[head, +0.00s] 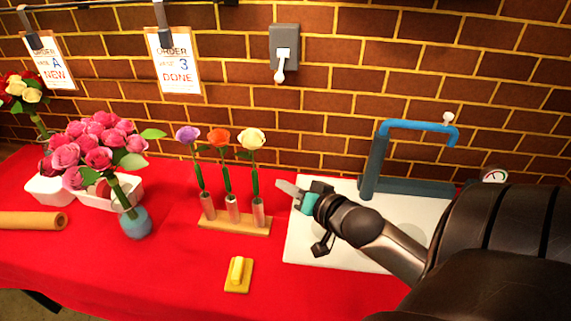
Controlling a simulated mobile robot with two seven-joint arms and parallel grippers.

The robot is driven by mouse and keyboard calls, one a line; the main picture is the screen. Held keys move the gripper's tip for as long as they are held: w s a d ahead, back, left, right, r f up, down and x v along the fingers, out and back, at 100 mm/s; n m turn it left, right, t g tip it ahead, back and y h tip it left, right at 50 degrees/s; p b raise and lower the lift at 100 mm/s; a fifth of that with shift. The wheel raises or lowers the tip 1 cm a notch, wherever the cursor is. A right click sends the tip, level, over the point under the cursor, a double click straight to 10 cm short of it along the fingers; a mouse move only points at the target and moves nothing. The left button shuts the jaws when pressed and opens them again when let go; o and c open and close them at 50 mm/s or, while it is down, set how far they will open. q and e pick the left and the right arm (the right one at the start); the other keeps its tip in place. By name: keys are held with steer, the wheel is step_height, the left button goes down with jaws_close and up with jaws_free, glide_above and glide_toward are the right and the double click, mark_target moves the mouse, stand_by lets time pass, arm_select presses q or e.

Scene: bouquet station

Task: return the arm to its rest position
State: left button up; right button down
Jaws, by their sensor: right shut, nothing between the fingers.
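My right arm (380,238) comes in from the lower right and reaches over the white board on the red table. My right gripper (288,189) is shut and empty. In the picture its tip is just right of the cream flower in the wooden stand. I cannot tell how high it is above the board. My left gripper is not in view.
A stand (234,222) holds purple, orange and cream flowers. A yellow block (238,274) lies in front.

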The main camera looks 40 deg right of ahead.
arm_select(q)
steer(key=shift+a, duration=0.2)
arm_select(e)
steer(key=shift+s+a+f, duration=0.2)
steer(key=shift+a+f, duration=0.2)
steer(key=shift+f, duration=0.05)
steer(key=s+a+f+n+g+y, duration=0.1)
steer(key=s+a+f+n+g, duration=0.4)
steer(key=s+a, duration=0.35)
steer(key=s+a+f+n+g, duration=0.4)
steer(key=s+a+n+g, duration=0.15)
steer(key=s+a, duration=0.35)
step_height(320, 180, down, 25)
steer(key=s+g+b, duration=0.1)
steer(key=g+b, duration=0.1)
steer(key=b, duration=0.1)
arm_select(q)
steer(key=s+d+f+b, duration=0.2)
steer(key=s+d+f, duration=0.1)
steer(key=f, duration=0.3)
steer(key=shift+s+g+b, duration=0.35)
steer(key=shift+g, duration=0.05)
arm_select(e)
steer(key=s+d+f, duration=0.2)
steer(key=s+f, duration=1.3)
steer(key=f, duration=0.1)
steer(key=shift+s+d+g, duration=0.25)
steer(key=shift+g, duration=0.2)
